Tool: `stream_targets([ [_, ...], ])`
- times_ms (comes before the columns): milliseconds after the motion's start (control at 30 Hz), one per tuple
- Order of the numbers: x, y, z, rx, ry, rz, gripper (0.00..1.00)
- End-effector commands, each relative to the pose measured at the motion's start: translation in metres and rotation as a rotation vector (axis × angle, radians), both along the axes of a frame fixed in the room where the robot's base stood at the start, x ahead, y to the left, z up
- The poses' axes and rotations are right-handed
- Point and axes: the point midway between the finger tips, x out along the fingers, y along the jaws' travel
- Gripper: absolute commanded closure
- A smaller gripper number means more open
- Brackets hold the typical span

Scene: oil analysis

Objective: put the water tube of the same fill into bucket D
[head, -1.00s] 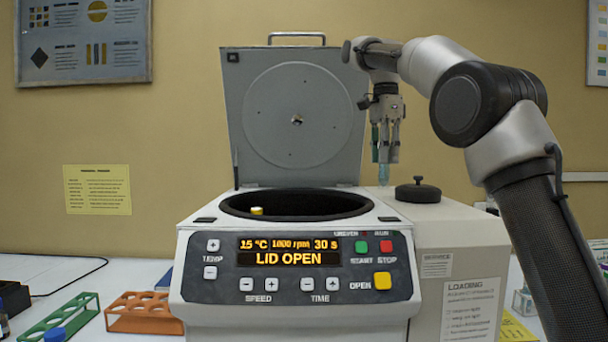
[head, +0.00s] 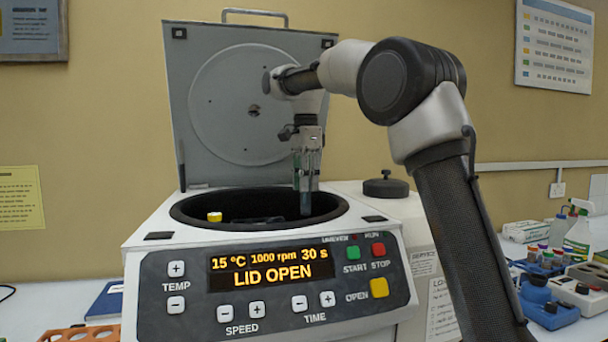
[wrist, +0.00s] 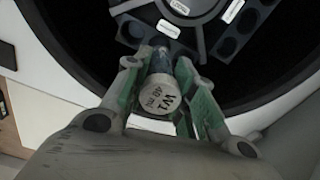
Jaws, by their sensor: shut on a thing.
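My gripper (head: 306,180) points down over the right part of the open centrifuge (head: 142,285) bowl. It is shut on a water tube (head: 305,207), held upright with its lower end inside the rim. In the wrist view the tube's pale cap (wrist: 160,97) sits between the green-padded fingers and bears dark lettering that seems to start with W. Beyond the tube, a dark bucket (wrist: 203,45) with round holes and a white label (wrist: 168,28) shows. I cannot read the bucket's letter. The tube's lower end and fill level are hidden in the wrist view.
A yellow-capped tube (head: 214,216) stands in the left part of the bowl. The raised lid (head: 190,75) stands behind the arm. A black knob (head: 386,187) is right of the bowl. An orange rack (head: 75,335) is at lower left. The display reads LID OPEN.

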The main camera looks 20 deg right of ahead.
Motion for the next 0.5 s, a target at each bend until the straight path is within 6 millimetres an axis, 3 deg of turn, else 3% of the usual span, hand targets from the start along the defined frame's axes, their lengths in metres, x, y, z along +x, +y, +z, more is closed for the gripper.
stream_targets([
  [500, -0.001, 0.0, -0.057, 0.0, 0.002, 0.0, 0.98],
])
